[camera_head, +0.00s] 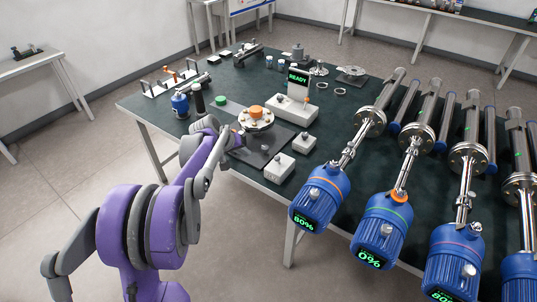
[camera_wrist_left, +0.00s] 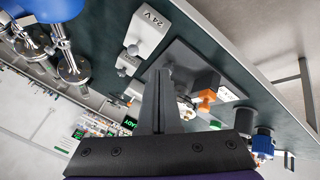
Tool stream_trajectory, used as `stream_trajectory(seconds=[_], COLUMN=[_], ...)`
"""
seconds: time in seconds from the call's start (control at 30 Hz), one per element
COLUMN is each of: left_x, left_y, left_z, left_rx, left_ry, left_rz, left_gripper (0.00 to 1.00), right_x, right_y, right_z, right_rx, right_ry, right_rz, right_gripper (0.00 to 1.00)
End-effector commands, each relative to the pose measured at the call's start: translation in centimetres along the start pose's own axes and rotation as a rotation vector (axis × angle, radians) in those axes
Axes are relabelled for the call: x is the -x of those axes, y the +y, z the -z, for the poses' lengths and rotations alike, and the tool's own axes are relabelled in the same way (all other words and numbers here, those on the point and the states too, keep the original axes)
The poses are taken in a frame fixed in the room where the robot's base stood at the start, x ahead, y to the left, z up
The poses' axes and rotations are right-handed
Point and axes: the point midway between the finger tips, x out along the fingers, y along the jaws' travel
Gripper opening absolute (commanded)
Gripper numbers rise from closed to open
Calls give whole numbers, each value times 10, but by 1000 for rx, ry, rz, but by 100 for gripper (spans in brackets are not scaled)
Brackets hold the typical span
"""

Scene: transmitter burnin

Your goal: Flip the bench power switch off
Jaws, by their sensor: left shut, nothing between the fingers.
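A white box marked 24 V (camera_wrist_left: 148,30) lies beyond my fingers in the left wrist view, with a small round-ended lever beside its face. It seems to be one of two small white boxes at the table's front edge in the head view, the nearer one (camera_head: 279,168) and the farther one (camera_head: 304,144); I cannot tell which is the bench switch, nor its position. My left gripper (camera_head: 237,141) is at the left side of the dark pad, apart from both boxes. Its fingers (camera_wrist_left: 158,85) are shut and empty in the wrist view. My right gripper is out of view.
A dark pad (camera_head: 240,154) lies beside a flanged disc with an orange cap (camera_head: 256,113). A white unit with a READY display (camera_head: 298,85) stands behind. Blue-headed transmitters (camera_head: 319,198) line the table's right side. Floor is clear at front left.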

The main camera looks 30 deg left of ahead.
Motion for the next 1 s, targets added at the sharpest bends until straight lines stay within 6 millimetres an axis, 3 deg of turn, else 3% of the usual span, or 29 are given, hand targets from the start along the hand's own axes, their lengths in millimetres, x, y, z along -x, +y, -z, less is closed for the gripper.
stream_trajectory(seconds=[0.37,0.83,1.0], left_x=[-9,-101,-112], left_y=[0,1,24], left_z=[-1,-1,0], left_rx=[-2,-3,-4], left_ry=[-2,-2,-1], left_rz=[0,1,0], left_gripper=[0,0,0], right_x=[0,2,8], right_y=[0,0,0], right_z=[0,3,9], right_rx=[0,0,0], right_ry=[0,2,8], right_rz=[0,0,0], right_gripper=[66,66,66])
